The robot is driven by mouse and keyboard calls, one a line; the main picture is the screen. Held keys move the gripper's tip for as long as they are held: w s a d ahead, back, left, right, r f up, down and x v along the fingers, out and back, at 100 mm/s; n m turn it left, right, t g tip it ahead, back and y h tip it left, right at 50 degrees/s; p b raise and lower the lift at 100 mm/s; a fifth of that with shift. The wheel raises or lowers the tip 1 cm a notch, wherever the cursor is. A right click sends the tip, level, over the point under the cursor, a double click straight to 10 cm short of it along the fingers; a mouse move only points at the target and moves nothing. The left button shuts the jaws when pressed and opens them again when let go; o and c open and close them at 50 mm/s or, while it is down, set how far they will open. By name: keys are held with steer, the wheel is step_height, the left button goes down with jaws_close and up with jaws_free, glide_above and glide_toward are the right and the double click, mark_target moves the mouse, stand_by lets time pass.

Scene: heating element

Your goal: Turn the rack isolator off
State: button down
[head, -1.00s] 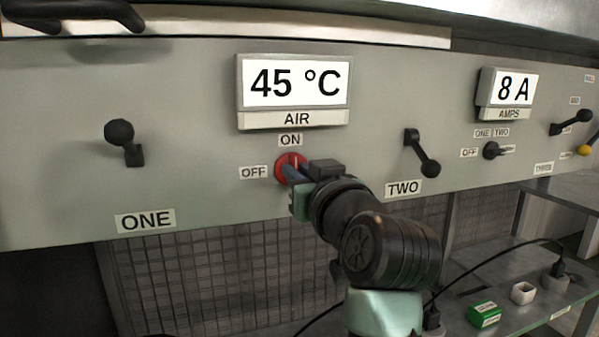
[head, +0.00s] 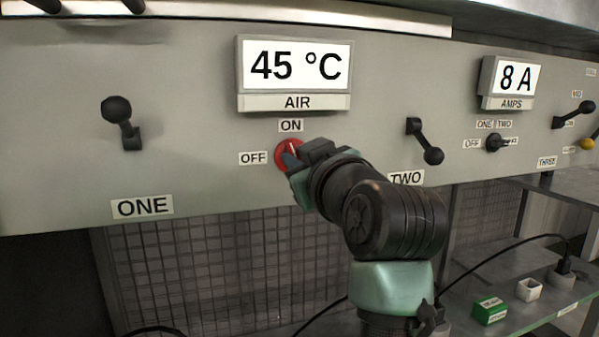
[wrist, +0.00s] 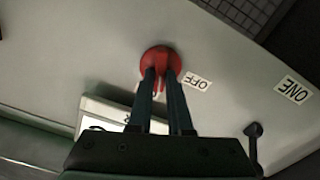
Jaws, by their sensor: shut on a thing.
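The rack isolator is a red round knob (head: 281,150) on the grey panel. An ON label (head: 291,125) is above it and an OFF label (head: 253,158) is to its left. A pale mark on the knob points up, roughly toward ON. My gripper (head: 291,160) is at the knob and covers its lower right part. In the wrist view, the two fingers of my gripper (wrist: 161,76) close on the raised grip of the red knob (wrist: 160,52). The OFF label (wrist: 197,81) lies just right of it there.
An AIR display (head: 295,68) reading 45 °C is above the knob, and an AMPS display (head: 514,77) reads 8 A. Black levers stand out left (head: 119,117) and right (head: 426,142) of my arm. A shelf with a green box (head: 489,310) is lower right.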

steer(key=n+b, duration=0.2)
steer(key=n, duration=0.2)
steer(key=n+b, duration=0.3)
steer(key=n, duration=0.2)
steer(key=n+b, duration=0.2)
steer(key=n, duration=0.2)
steer(key=shift+a+f+n, duration=0.2)
steer(key=shift+f+n, duration=0.1)
steer(key=shift+n, duration=0.1)
stand_by(0.3)
steer(key=c, duration=0.8)
jaws_free()
steer(key=shift+s, duration=0.1)
steer(key=shift+c, duration=0.2)
steer(key=shift+s+b, duration=0.1)
steer(key=shift+b, duration=0.2)
